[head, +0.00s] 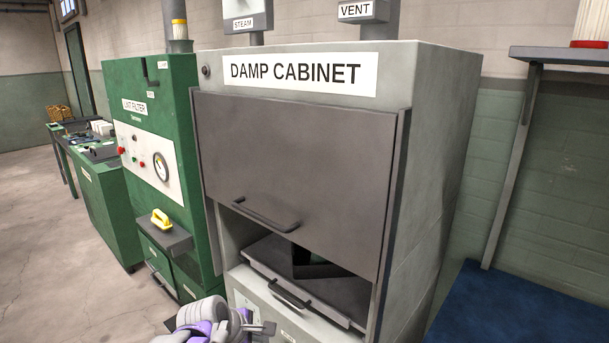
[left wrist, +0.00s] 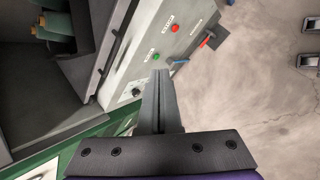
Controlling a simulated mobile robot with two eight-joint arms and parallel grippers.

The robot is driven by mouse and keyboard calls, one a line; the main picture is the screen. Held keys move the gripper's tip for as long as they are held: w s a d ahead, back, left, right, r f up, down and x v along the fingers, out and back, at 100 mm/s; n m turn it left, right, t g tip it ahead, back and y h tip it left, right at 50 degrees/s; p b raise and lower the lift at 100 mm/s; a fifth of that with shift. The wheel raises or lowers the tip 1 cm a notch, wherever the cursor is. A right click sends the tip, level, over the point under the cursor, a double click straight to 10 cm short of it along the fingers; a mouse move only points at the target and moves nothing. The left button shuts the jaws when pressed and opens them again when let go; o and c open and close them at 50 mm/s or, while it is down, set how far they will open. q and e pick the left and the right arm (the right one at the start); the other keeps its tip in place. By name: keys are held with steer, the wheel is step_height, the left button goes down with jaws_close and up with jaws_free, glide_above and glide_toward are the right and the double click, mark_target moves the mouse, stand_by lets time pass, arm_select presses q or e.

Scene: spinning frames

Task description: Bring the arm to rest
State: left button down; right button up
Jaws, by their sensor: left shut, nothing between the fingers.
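My left arm, purple and grey, shows at the bottom of the head view, with its gripper (head: 264,328) in front of the lower part of the grey damp cabinet (head: 440,130). In the left wrist view the two fingers of my left gripper (left wrist: 160,78) lie together, shut and empty. Behind them is a grey panel (left wrist: 150,62) with a red button (left wrist: 174,30), a green button (left wrist: 156,57) and a dark knob. I cannot tell whether the fingers touch it. My right gripper is in neither view.
The damp cabinet's dark door (head: 300,170) is partly raised, over a dark tray (head: 318,268) in the opening. A green lint filter cabinet (head: 150,90) with a yellow-handled item (head: 160,220) stands to the left. A blue surface (head: 520,310) is at lower right. Open floor (head: 50,260) lies far left.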

arm_select(q)
steer(key=s+a+f+m+y+p, duration=0.1)
steer(key=s+a+m, duration=0.3)
steer(key=s+m, duration=0.4)
steer(key=s+a+m+y+p, duration=0.2)
steer(key=s+m, duration=0.7)
steer(key=s, duration=0.9)
steer(key=shift+s+a+f+m+g+y+p, duration=0.2)
steer(key=shift+a+f+m+g+y+p, duration=0.15)
steer(key=shift+a+p, duration=0.75)
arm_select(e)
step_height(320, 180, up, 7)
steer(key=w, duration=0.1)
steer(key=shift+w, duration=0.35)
arm_select(q)
steer(key=shift+d, duration=0.2)
